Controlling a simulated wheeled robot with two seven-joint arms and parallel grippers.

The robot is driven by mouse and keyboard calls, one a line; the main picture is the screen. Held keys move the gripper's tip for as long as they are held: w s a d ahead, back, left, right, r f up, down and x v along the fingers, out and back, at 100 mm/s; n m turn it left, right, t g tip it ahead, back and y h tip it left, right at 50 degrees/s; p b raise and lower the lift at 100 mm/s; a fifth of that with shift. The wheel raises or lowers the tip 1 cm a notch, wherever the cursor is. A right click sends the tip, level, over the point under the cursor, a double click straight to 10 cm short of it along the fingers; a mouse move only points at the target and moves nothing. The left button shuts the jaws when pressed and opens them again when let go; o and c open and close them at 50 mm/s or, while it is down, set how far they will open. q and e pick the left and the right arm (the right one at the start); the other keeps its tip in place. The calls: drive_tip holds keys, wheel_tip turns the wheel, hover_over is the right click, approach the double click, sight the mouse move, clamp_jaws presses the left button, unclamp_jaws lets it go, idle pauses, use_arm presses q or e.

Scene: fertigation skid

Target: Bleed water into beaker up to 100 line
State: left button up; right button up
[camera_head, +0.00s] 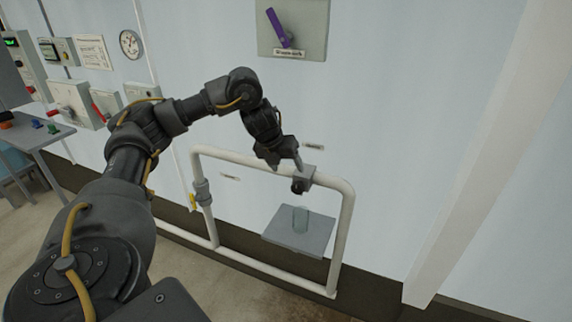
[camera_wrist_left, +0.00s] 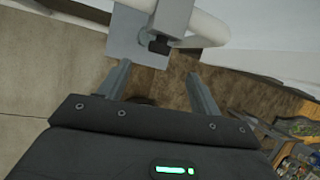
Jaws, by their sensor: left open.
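A clear beaker (camera_head: 300,219) stands upright on a grey shelf plate (camera_head: 283,240) below a white pipe loop. Its scale lines and water level are too small to read. A grey valve block with a dark outlet or knob (camera_head: 299,185) sits on the top pipe, above the beaker. My left gripper (camera_head: 286,164) is at the valve block, pointing down, open and empty. In the left wrist view, the valve block (camera_wrist_left: 172,17) and its dark part lie just beyond the spread fingers (camera_wrist_left: 160,72). The shelf plate is partly hidden there. My right gripper is out of view.
The white pipe loop (camera_head: 348,225) stands out from the pale wall. A yellow-handled valve (camera_head: 193,202) is on its left leg. A panel with a purple lever (camera_head: 278,28) is higher up. Gauges and boxes line the left wall, near a side table (camera_head: 40,137).

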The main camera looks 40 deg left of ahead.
sight(294, 183)
use_arm(q)
drive_tip(key=p+x, duration=0.1)
drive_tip(key=x, duration=0.8)
drive_tip(key=shift+w+f, duration=0.15)
drive_tip(key=shift+f, duration=0.1)
drive_tip(key=shift+w+f, duration=0.25)
drive_tip(key=shift+f, duration=0.3)
drive_tip(key=shift+d, duration=0.1)
drive_tip(key=c, duration=1)
drive_tip(key=shift+f, duration=0.2)
drive_tip(key=h+b, duration=0.1)
drive_tip(key=b, duration=0.1)
drive_tip(key=t+h+b, duration=0.1)
drive_tip(key=shift+s+a+f+n+h+b, duration=0.1)
drive_tip(key=shift+a+f+n+h+b, duration=0.1)
drive_tip(key=shift+a+n+h+b, duration=0.15)
drive_tip(key=shift+r+h+b, duration=0.2)
drive_tip(key=shift+h+b, duration=0.05)
drive_tip(key=shift+b, duration=0.1)
drive_tip(key=shift+r, duration=0.15)
